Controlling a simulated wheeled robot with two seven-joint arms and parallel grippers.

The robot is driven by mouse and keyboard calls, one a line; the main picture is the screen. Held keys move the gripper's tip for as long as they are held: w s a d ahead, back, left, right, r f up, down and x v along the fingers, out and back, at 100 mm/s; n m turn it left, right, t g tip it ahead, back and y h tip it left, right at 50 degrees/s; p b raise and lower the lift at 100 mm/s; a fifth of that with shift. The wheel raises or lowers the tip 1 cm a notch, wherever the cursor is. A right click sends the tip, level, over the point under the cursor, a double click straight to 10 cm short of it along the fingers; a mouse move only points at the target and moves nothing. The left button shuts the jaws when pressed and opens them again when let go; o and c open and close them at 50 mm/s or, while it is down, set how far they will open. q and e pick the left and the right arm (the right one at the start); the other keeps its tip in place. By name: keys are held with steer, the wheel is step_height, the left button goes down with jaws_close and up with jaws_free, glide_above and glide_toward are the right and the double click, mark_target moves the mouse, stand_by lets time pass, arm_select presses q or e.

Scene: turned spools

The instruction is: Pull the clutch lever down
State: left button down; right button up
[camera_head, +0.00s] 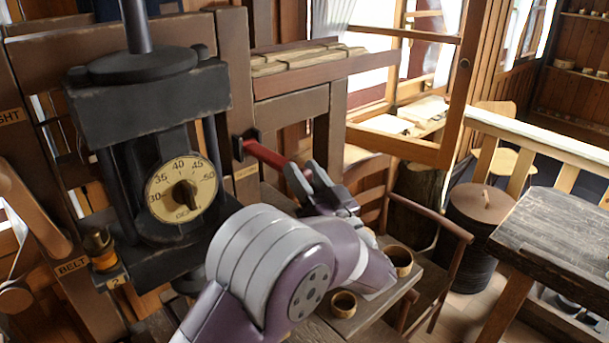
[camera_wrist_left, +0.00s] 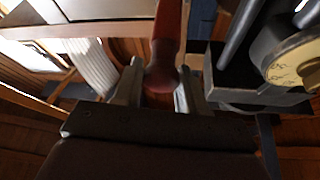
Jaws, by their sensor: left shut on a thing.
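The red clutch lever (camera_head: 264,155) sticks out from a dark bracket on a wooden post, right of the black machine. It slopes slightly down toward my left gripper (camera_head: 306,184). My left gripper is shut on the lever's outer end. In the left wrist view the red lever (camera_wrist_left: 167,38) runs between the two grey fingers of my left gripper (camera_wrist_left: 158,84), its rounded tip just inside them. My own arm hides part of the gripper in the head view. My right gripper is in neither view.
The black machine with a yellow dial (camera_head: 182,190) stands left of the lever. A small wooden table (camera_head: 372,308) with two wooden cups (camera_head: 343,303) lies below my forearm. A chair (camera_head: 437,225) stands just right of it. A dark workbench (camera_head: 560,230) is farther right.

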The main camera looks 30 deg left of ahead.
arm_select(q)
steer(key=shift+f, duration=0.4)
steer(key=c, duration=0.9)
jaws_free()
steer(key=shift+o, duration=1)
steer(key=shift+d+r, duration=0.15)
steer(key=shift+d, duration=0.05)
steer(key=b+v, duration=0.2)
steer(key=v, duration=0.5)
steer(key=shift+d+b, duration=0.2)
steer(key=shift+b, duration=0.15)
steer(key=shift+s, duration=0.15)
